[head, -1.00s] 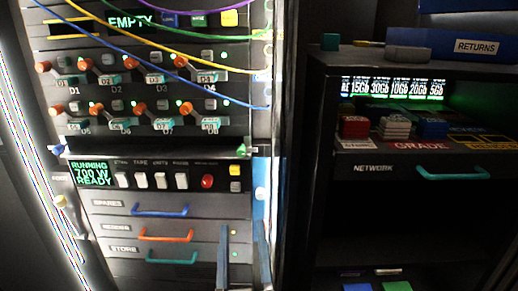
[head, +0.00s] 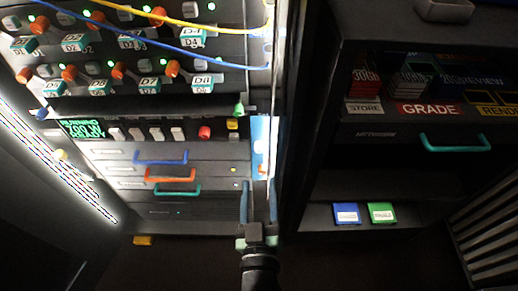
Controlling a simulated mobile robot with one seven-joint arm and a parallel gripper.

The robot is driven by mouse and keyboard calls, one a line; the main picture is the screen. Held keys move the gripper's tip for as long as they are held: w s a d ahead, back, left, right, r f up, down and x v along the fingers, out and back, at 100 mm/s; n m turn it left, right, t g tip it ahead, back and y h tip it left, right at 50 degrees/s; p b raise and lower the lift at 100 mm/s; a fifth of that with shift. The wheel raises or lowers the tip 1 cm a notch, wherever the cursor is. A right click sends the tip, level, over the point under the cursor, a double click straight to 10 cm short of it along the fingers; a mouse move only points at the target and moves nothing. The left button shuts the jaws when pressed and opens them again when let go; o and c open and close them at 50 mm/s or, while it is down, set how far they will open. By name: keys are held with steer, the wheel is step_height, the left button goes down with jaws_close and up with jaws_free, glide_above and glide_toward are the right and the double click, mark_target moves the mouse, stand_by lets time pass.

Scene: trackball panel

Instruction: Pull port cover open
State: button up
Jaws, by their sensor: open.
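My gripper (head: 258,188) is at the lower middle of the head view, with its two blue fingers pointing up and apart. Nothing shows between them. They are in front of the lower right edge of the rack (head: 210,212), just below a bright blue-and-white strip (head: 261,140). A small orange part (head: 262,172) shows at the strip's lower end, close above the fingertips. I cannot tell for sure which part is the port cover. I cannot tell whether the fingers touch anything.
Drawers with blue (head: 160,158), orange (head: 170,176) and teal (head: 177,190) handles are left of my gripper. Cables (head: 150,45) hang across the upper rack. A dark cabinet (head: 330,150) stands at right, with blue (head: 346,213) and green (head: 382,212) items on its low shelf.

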mark_target(259, 152)
steer(key=w, duration=0.9)
steer(key=shift+w+b, duration=0.35)
jaws_close()
stand_by(0.9)
